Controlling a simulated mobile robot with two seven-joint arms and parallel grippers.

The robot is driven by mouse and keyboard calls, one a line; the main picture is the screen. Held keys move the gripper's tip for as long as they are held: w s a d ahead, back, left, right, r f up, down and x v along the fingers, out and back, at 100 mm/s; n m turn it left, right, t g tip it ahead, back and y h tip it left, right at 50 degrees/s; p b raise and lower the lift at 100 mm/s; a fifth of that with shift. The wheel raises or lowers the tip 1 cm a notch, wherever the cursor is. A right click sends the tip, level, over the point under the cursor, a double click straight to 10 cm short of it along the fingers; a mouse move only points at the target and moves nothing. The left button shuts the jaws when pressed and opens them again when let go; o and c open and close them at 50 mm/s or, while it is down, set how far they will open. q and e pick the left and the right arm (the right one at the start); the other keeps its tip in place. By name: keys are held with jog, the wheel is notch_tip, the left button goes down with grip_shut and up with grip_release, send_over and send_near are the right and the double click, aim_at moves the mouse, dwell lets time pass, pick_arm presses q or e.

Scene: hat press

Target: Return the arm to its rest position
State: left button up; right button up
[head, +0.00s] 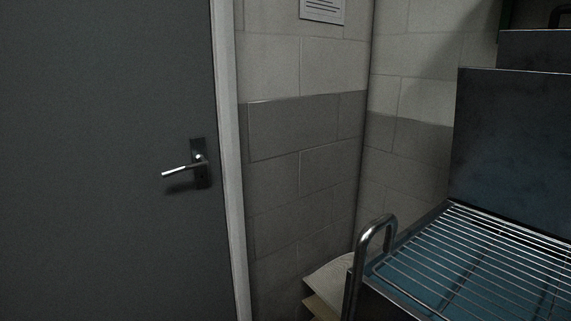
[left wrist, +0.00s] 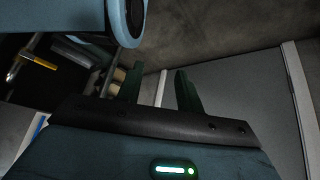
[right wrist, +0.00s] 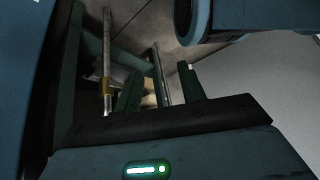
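Neither of my grippers shows in the head view. In the left wrist view my left gripper (left wrist: 159,84) has its two dark green fingers apart, with nothing held between them. In the right wrist view my right gripper (right wrist: 160,82) also has its fingers apart and looks empty. A metal post (right wrist: 161,75) shows behind the gap between the right fingers and seems to be in the background. A blue rounded part, likely mine, crosses the top of both wrist views. Where the grippers are relative to the rack cannot be told exactly.
In the head view a grey door (head: 105,160) with a lever handle (head: 185,170) fills the left. A block wall (head: 300,130) with a paper notice (head: 322,10) is in the middle. A wire rack (head: 470,260) with a bent metal handle (head: 372,240) stands at lower right.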

pick_arm(q)
jog(key=w+r+t+p, duration=0.1)
jog(key=w+r+p, duration=0.2)
jog(key=r+p, duration=0.4)
jog(key=w+r+t+p, duration=0.1)
jog(key=w+r+p, duration=0.2)
jog(key=r+p, duration=0.5)
notch_tip(320, 180, up, 3)
jog(key=shift+w+d+f+t, duration=0.1)
jog(key=shift+w+d+t, duration=0.1)
jog(key=shift+d+t, duration=0.1)
pick_arm(e)
jog(key=w+r+t, duration=0.1)
jog(key=w+r, duration=0.2)
jog(key=r, duration=0.6)
jog(key=w+r+t, duration=0.1)
jog(key=w+r, duration=0.2)
jog(key=r, duration=0.6)
jog(key=shift+w+t, duration=0.3)
jog(key=shift+w, duration=0.05)
pick_arm(q)
jog(key=shift+a, duration=0.15)
pick_arm(e)
jog(key=shift+a, duration=0.1)
pick_arm(q)
jog(key=shift+w, duration=0.1)
pick_arm(e)
jog(key=shift+c, duration=0.4)
